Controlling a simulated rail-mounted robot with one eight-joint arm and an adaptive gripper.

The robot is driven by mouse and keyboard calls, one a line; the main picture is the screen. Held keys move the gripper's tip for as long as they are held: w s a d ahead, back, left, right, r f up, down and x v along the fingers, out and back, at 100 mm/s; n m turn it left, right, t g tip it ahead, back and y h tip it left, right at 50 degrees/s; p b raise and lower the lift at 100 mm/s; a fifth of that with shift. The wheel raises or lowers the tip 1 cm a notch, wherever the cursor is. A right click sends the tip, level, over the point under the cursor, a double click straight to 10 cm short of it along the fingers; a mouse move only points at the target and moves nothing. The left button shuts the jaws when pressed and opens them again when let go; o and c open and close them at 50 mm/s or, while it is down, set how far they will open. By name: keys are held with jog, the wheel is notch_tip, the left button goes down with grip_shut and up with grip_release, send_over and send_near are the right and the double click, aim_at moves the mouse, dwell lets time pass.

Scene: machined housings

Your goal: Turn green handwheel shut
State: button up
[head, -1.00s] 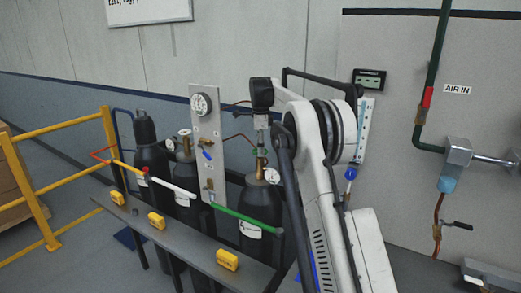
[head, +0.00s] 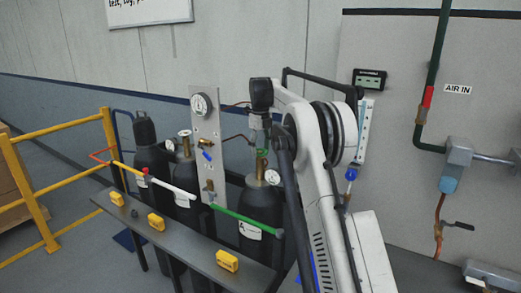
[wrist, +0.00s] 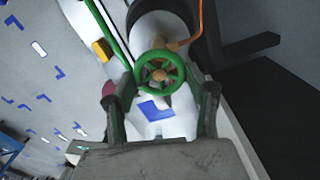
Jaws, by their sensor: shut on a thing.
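The green handwheel (wrist: 160,74) sits on a brass valve on top of a dark gas cylinder (head: 259,205). In the wrist view its rim, spokes and brass hub face me. My gripper (wrist: 168,84) has one finger on each side of the wheel and is shut on its rim. In the head view my gripper (head: 260,140) points down onto the valve from above, and only a little green of the wheel shows below it. The exact finger contact is hard to make out.
A panel with a gauge (head: 201,104) and copper tubing stands close left of my gripper. A green bar (head: 245,219) runs in front of the cylinder. More cylinders (head: 152,168) stand left. A grey bench (head: 185,238) with yellow blocks is in front.

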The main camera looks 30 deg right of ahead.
aim_at(260, 151)
jog(key=shift+m, duration=0.3)
jog(key=o, duration=1.2)
jog(key=shift+c, duration=0.2)
notch_tip(260, 151, up, 12)
dwell(0.4)
